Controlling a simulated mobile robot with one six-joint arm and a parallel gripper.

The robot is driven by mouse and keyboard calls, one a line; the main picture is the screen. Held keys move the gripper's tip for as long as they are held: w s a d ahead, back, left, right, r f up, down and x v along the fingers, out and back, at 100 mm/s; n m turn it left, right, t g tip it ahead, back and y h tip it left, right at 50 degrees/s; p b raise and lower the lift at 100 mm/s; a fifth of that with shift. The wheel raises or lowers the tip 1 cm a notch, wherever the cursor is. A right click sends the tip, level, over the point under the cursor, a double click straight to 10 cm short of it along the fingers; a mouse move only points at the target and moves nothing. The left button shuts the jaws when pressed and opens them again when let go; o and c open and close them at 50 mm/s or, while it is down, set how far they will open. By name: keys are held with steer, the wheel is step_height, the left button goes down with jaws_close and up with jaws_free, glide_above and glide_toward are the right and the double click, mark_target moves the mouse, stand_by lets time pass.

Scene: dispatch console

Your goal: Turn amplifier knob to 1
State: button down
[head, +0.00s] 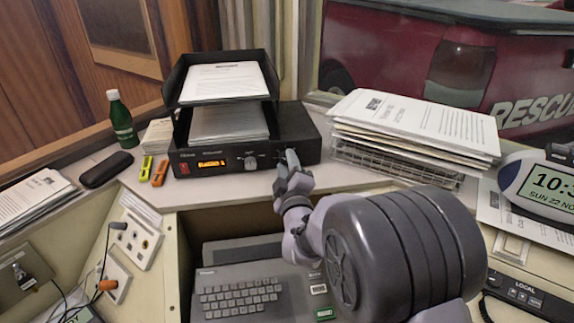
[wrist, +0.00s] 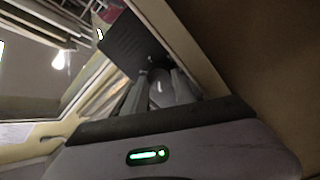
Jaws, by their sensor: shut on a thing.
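The black amplifier (head: 310,148) sits on the shelf under a paper tray, with a lit orange display at its front left. A grey knob (head: 250,162) shows on its front, just left of my gripper and clear of it. My gripper (head: 288,160) is at the right part of the amplifier's front, and its fingers hide what they hold in the head view. In the wrist view my gripper (wrist: 160,92) is shut on a rounded grey knob (wrist: 160,95) between its fingers. The knob's pointer and the scale marks cannot be read.
The black paper tray (head: 172,82) stands on the amplifier. A wire rack with a paper stack (head: 415,122) is close on the right. A keyboard (head: 240,298) is in the recess below.

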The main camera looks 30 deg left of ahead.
steer(key=c, duration=1)
jaws_free()
